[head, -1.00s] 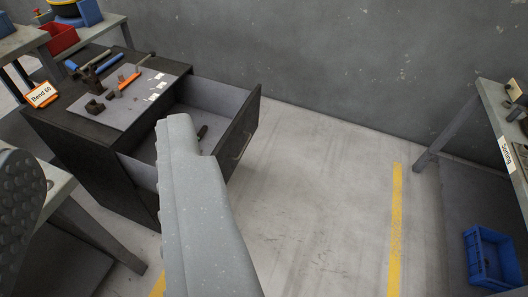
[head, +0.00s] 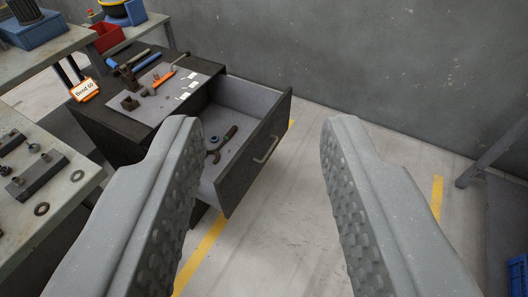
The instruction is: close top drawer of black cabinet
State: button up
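The black cabinet (head: 112,129) stands left of centre against the grey wall. Its top drawer (head: 240,172) is pulled out to the right, with a grey handle (head: 266,149) on its black front. The left finger covers part of the cabinet's front and the drawer's near side. The right finger is to the right of the drawer front, over floor and wall in the picture.
Tools and small parts lie on the cabinet's top mat (head: 158,97). A workbench (head: 75,182) with metal parts is close at left. Open floor (head: 285,235) with yellow lines lies right of the drawer. A table leg (head: 490,153) and blue crate (head: 518,272) are at right.

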aim_at(260, 114)
jog(key=i, duration=0.95)
jog(key=k, duration=0.65)
jog(key=z, duration=0.3)
jog(key=i, duration=1.45)
